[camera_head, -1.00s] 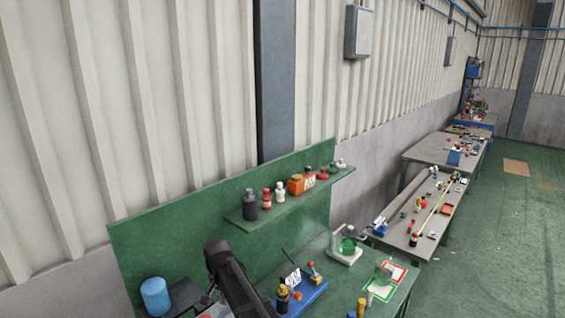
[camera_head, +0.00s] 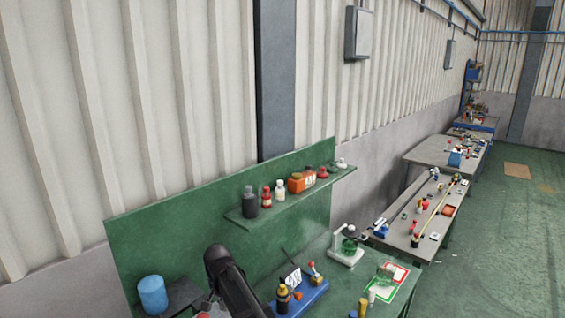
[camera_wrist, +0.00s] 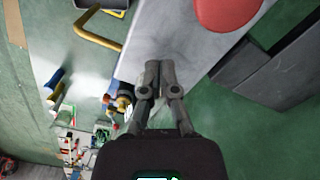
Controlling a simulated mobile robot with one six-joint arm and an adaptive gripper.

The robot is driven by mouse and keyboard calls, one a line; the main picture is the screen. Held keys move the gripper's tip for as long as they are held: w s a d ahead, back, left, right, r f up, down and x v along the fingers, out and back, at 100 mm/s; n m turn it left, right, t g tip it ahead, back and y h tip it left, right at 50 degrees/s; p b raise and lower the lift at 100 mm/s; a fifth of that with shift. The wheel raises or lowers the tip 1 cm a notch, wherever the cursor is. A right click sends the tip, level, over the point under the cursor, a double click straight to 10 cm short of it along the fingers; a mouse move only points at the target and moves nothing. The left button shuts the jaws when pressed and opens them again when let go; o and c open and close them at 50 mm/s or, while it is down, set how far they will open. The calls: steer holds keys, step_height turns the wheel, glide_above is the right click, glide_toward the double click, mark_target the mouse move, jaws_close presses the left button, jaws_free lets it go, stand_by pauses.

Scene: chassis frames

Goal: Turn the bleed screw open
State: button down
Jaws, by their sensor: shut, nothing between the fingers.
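My gripper (camera_wrist: 161,72) shows in the wrist view with its two grey fingers together and nothing between them. It is over a pale grey slab or plate (camera_wrist: 190,35), with a red round part (camera_wrist: 228,12) at the top edge. In the head view, a blue unit (camera_head: 313,296) on the green bench carries a red-tipped lever (camera_head: 313,268), a white card (camera_head: 293,277) and a dark bottle-like part with a brass tone (camera_head: 283,298). I cannot pick out the bleed screw in either view. My black arm hides part of the bench, and my gripper is not visible in the head view.
A shelf (camera_head: 262,219) holds several bottles. A blue cylinder (camera_head: 152,294) stands at the lower left. A white stand with a green flask (camera_head: 347,248) is right of the blue unit. A yellow bent bar (camera_wrist: 97,32) lies left of my gripper.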

steer(key=shift+w+d, duration=0.15)
steer(key=shift+w, duration=0.1)
stand_by(0.8)
steer(key=shift+s+d, duration=0.2)
steer(key=shift+d, duration=0.8)
stand_by(0.7)
steer(key=shift+s+d, duration=0.1)
steer(key=shift+s, duration=0.25)
stand_by(0.4)
step_height(320, 180, up, 6)
steer(key=p, duration=0.6)
stand_by(0.4)
